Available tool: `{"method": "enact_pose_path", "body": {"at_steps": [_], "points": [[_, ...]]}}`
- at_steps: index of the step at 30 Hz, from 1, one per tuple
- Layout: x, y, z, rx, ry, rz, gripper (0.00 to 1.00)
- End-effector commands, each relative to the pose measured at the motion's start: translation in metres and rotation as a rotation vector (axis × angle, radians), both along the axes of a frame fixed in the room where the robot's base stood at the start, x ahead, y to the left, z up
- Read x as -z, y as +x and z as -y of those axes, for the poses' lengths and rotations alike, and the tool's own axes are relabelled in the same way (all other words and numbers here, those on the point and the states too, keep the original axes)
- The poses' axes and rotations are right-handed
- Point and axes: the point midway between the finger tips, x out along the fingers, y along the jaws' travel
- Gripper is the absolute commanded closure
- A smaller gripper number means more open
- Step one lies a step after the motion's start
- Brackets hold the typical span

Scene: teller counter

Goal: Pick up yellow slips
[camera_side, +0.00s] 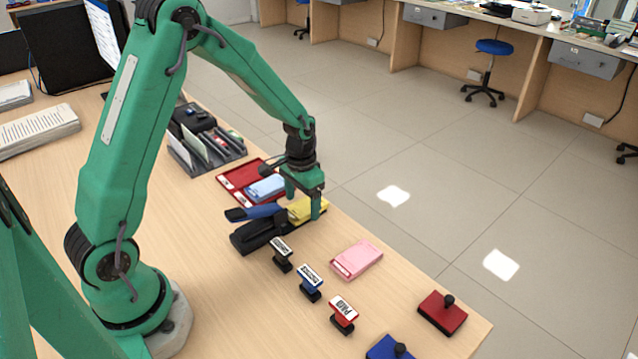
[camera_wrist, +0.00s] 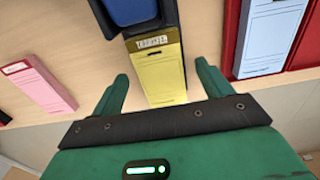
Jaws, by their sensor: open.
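The yellow slips (camera_side: 301,209) are a small pad lying near the right edge of the counter. In the wrist view the pad (camera_wrist: 160,82) is seen from above, with a printed label at its far end. My gripper (camera_side: 304,201) is open over the pad and points down. In the wrist view my gripper (camera_wrist: 162,70) has one finger on each side of the pad, with a gap on both sides. I cannot tell how far the fingertips are above the counter.
Pink slips (camera_side: 356,259) and several stamps (camera_side: 310,282) stand toward the front. The counter edge is near.

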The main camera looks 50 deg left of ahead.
Motion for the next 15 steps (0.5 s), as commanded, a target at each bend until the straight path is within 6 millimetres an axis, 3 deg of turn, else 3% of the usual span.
{"method": "enact_pose_path", "body": {"at_steps": [4, 15], "points": [[0.0086, -0.0003, 0.0001, 0.000, 0.000, -0.001, 0.22], [0.0088, -0.0001, 0.0000, 0.000, 0.000, 0.000, 0.22]]}}
